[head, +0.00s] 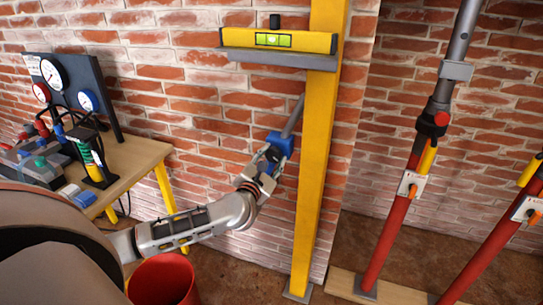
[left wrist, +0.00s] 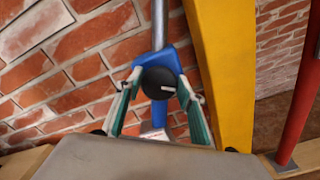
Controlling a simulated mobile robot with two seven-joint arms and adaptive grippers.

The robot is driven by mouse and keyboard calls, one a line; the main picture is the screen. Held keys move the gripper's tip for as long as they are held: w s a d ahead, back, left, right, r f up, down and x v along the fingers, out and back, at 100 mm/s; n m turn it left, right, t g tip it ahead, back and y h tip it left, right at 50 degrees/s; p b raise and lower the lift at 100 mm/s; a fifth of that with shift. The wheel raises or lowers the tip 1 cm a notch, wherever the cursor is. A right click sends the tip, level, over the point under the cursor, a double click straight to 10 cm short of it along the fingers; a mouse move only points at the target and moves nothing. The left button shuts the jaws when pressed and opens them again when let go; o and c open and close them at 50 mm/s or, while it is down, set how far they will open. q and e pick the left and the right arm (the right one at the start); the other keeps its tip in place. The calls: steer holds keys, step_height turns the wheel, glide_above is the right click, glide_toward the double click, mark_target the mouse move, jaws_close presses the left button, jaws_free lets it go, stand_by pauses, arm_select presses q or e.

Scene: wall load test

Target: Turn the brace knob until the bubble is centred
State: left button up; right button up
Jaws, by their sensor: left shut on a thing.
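The brace knob (left wrist: 159,82) is round and black with a short white mark. It sits on the blue brace body (left wrist: 178,57), which joins a grey rod beside the yellow post (head: 319,150). My left gripper (left wrist: 160,86) is shut on the knob, one green-padded finger on each side. In the head view my left gripper (head: 268,163) reaches the blue brace body (head: 281,143); the knob is hidden there. The yellow spirit level (head: 310,41) rests on a grey ledge, its green vial (head: 273,40) facing me. The bubble's exact position is too small to tell. My right gripper is not in view.
A wooden table (head: 140,160) at left holds a gauge panel (head: 75,85) and small devices. A red bucket (head: 163,280) stands below my left arm. Red props (head: 393,220) stand at right on a board. A brick wall lies close behind the brace.

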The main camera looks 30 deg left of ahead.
arm_select(q)
steer(key=o, duration=1)
steer(key=shift+o, duration=0.4)
steer(key=shift+s+d+f, duration=0.1)
steer(key=shift+s+d, duration=0.05)
steer(key=shift+s, duration=0.4)
steer(key=v, duration=1.1)
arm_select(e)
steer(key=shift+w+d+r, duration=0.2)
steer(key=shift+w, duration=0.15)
